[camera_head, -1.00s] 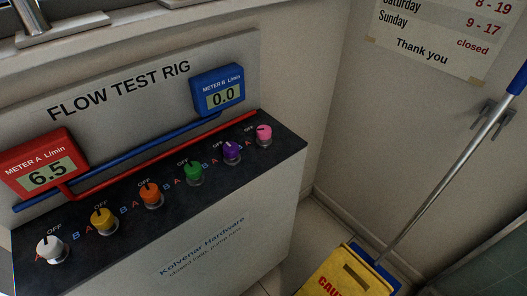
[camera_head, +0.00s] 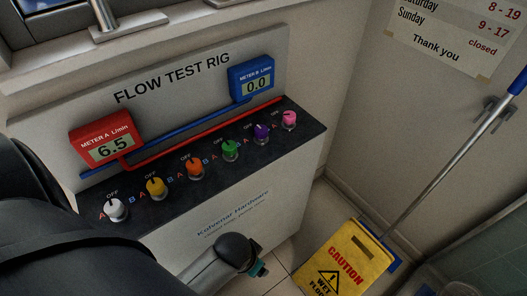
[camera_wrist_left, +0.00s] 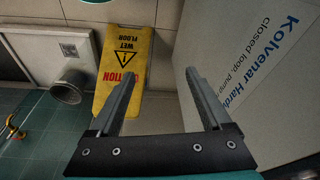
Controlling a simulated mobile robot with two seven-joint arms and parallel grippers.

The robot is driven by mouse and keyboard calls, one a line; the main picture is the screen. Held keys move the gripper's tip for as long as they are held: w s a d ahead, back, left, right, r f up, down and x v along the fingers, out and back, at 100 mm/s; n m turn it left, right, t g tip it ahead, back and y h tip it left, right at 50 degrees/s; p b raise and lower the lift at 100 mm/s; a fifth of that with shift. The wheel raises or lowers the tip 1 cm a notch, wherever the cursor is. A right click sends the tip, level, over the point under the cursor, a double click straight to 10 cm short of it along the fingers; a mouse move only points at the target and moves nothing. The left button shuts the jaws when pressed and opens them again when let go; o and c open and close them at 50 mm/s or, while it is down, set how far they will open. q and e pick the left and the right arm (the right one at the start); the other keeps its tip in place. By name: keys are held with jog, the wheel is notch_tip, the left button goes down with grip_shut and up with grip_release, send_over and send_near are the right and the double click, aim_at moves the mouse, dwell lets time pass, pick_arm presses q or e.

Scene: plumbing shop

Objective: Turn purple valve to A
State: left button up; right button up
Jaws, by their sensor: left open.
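The purple valve (camera_head: 261,132) is on the dark top of the flow test rig (camera_head: 245,216), second from the right in the row, between the green valve (camera_head: 230,150) and the pink valve (camera_head: 289,120). Its pointer is too small to read surely. My left gripper (camera_wrist_left: 158,84) is open and empty in the left wrist view, beside the rig's printed front panel. In the head view my left arm reaches in from the left, its wrist low in front of the rig, well below the valves and apart from them. My right gripper is out of view.
Red meter A (camera_head: 105,146) reads 6.5 and blue meter B (camera_head: 252,80) reads 0.0. Orange (camera_head: 195,167), yellow (camera_head: 156,188) and white (camera_head: 116,210) valves continue the row leftward. A yellow wet-floor sign (camera_head: 347,260) and a mop handle (camera_head: 440,170) stand right of the rig.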

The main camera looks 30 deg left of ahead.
pick_arm(q)
jog(key=w+r+p, duration=0.2)
jog(key=w+r, duration=0.1)
jog(key=r, duration=0.6)
notch_tip(320, 180, up, 19)
jog(key=n+t+y+p, duration=0.1)
jog(key=n+y, duration=0.1)
jog(key=n, duration=0.4)
send_over(261, 129)
jog(key=s+d, duration=0.2)
jog(key=s, duration=0.4)
jog(key=b+x, duration=0.1)
jog(key=x, duration=0.4)
jog(key=b+x, duration=0.1)
jog(key=x, duration=0.9)
jog(key=shift+w+d+r+b, duration=0.1)
jog(key=shift+w+d+b, duration=0.1)
jog(key=shift+w+b, duration=0.2)
jog(key=shift+n, duration=0.3)
grip_shut()
